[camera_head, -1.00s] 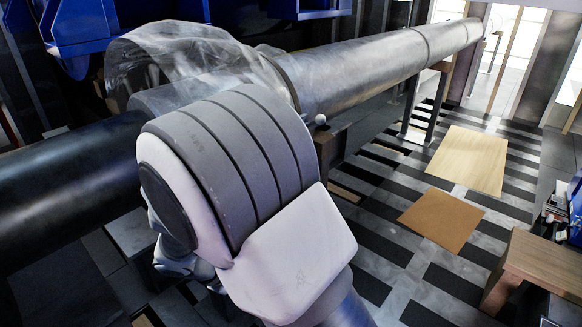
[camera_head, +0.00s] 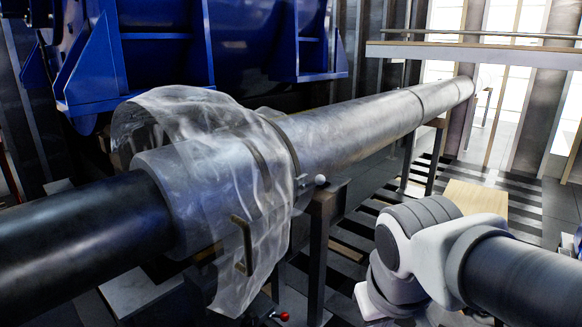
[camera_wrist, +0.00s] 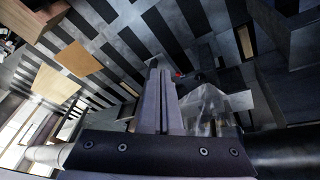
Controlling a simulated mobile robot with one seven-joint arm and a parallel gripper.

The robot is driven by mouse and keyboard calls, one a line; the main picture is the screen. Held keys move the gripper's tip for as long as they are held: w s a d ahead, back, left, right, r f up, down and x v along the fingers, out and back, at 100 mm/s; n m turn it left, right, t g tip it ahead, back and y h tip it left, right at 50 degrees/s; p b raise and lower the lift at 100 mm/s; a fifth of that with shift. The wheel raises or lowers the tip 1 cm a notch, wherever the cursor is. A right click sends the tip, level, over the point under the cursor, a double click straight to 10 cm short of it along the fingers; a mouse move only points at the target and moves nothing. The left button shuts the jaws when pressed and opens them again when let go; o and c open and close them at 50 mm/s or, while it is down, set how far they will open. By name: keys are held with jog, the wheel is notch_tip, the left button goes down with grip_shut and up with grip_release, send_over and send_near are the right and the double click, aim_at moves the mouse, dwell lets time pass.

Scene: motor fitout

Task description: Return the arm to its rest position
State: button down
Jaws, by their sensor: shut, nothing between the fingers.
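My arm (camera_head: 430,262) stands at the lower right of the head view, bent at a grey-and-white joint, clear of the large pipe. My gripper (camera_wrist: 158,70) shows in the wrist view, its two fingers side by side and shut with nothing between them. It points over the striped floor. The gripper is not visible in the head view.
A long metal pipe (camera_head: 355,85) runs from lower left to the far right on stands (camera_head: 322,240). A clear plastic sheet (camera_head: 268,200) drapes over its thick collar. Blue machinery (camera_head: 160,60) stands behind. A wooden board (camera_head: 474,197) lies on the floor.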

jog(key=s+d+r+m+p, duration=0.1)
jog(key=s+r+p, duration=0.1)
jog(key=r+p, duration=0.5)
jog(key=s+r+m+t+p, duration=0.1)
jog(key=s+r+p, duration=0.1)
jog(key=r+p, duration=0.6)
notch_tip(320, 180, up, 2)
jog(key=shift+d+r+t+y, duration=0.2)
jog(key=shift+d+t+y, duration=0.1)
jog(key=shift+d, duration=0.1)
